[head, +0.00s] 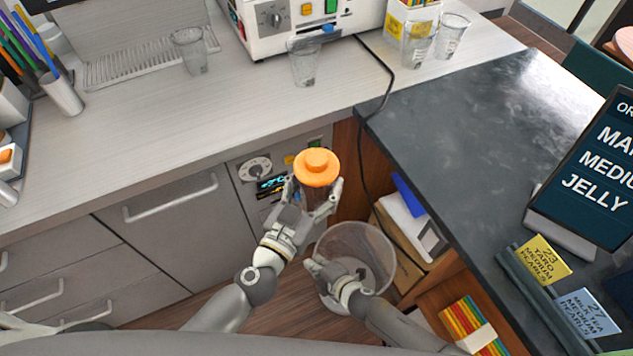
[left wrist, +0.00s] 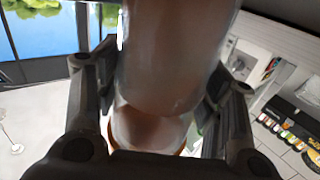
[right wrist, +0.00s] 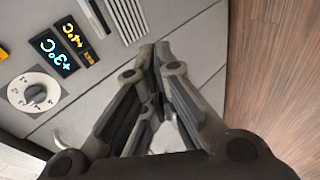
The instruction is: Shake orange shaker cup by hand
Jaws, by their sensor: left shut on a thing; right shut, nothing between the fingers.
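The shaker cup (head: 317,170) has an orange lid and a clear body with brownish contents. My left gripper (head: 318,200) is shut around its body and holds it up in the air, lid upward, in front of the counter. In the left wrist view the cup body (left wrist: 170,60) fills the space between the fingers. My right gripper (head: 318,268) is below and slightly to the right of the cup, apart from it. In the right wrist view its fingers (right wrist: 160,60) are closed together with nothing between them.
Clear cups (head: 304,64) stand on the white counter (head: 150,120). A white sealer machine (head: 290,20) is at the back. A clear bin (head: 355,245) stands on the floor behind my right gripper. A dark counter (head: 470,130) with an order screen (head: 600,170) lies to the right.

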